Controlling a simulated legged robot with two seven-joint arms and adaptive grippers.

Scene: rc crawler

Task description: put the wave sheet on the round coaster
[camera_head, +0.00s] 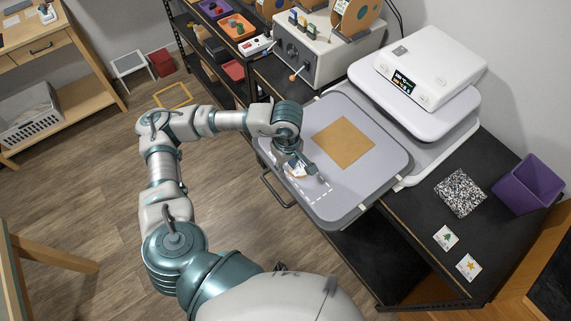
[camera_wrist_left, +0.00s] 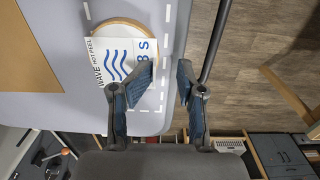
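The wave sheet (camera_wrist_left: 113,58), white with blue wavy lines and printed text, lies over the round coaster (camera_wrist_left: 118,24) in the left wrist view. The coaster's wooden rim shows past the sheet's upper edge, and the sheet's left side reaches beyond the rim. In the head view the sheet (camera_head: 297,171) is small and partly hidden by my left gripper (camera_head: 318,178). In the left wrist view the left gripper (camera_wrist_left: 167,78) is open, with a gap between its fingers. One finger overlaps the sheet's right part; whether it touches is unclear. My right gripper is out of view.
The grey press plate (camera_head: 385,150) bears a brown square sheet (camera_head: 343,141) and a dashed white outline. The white press head (camera_head: 430,70) stands behind. A speckled square (camera_head: 460,193), two small picture cards and a purple bin (camera_head: 528,184) are to the right.

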